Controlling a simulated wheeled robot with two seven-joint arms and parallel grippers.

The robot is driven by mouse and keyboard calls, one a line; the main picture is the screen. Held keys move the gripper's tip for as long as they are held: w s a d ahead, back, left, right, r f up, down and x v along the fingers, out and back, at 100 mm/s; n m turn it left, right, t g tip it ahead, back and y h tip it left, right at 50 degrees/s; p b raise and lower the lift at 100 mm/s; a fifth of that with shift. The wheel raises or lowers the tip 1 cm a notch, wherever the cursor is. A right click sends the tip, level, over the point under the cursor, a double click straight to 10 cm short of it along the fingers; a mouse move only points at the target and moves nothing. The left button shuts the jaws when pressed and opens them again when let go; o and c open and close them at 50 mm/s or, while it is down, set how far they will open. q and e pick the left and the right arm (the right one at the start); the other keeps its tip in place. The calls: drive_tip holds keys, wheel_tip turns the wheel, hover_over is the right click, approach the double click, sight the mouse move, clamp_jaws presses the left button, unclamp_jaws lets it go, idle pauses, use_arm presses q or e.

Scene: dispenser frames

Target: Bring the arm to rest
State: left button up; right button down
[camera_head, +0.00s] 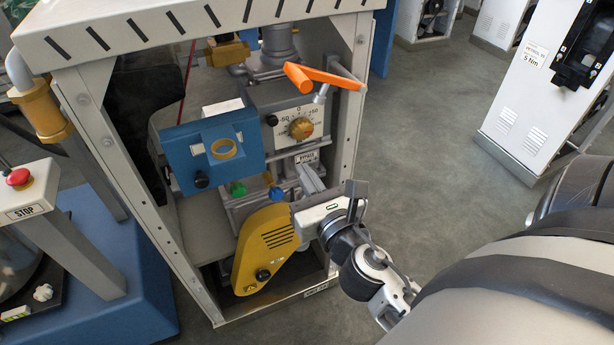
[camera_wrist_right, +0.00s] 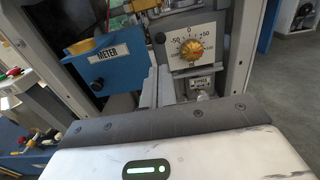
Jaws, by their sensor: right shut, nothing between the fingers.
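My right arm comes in from the lower right, and its gripper (camera_head: 307,174) points at the front of the dispenser frame (camera_head: 341,130). The gripper is shut and empty. The white dial panel (camera_head: 280,127) has a yellow-orange knob (camera_head: 301,128), also seen in the right wrist view (camera_wrist_right: 191,50). My left gripper is not in view.
Left of the gripper is a blue meter box (camera_head: 186,160). Below it is a yellow housing (camera_head: 263,235), and above is an orange lever (camera_head: 330,77). A stand with a red stop button (camera_head: 18,177) is at the left. Open grey floor (camera_head: 430,125) lies to the right.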

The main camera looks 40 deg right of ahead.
drive_tip(key=shift+f, duration=0.1)
idle(0.3)
drive_tip(key=s+a+f+m+g+y, duration=0.3)
drive_tip(key=a+f+m, duration=0.3)
drive_tip(key=m, duration=0.9)
drive_tip(key=s+a+f+m+g+y, duration=0.4)
drive_tip(key=f+m, duration=0.6)
drive_tip(key=m, duration=0.6)
drive_tip(key=shift+s+a, duration=0.75)
drive_tip(key=shift+a, duration=0.15)
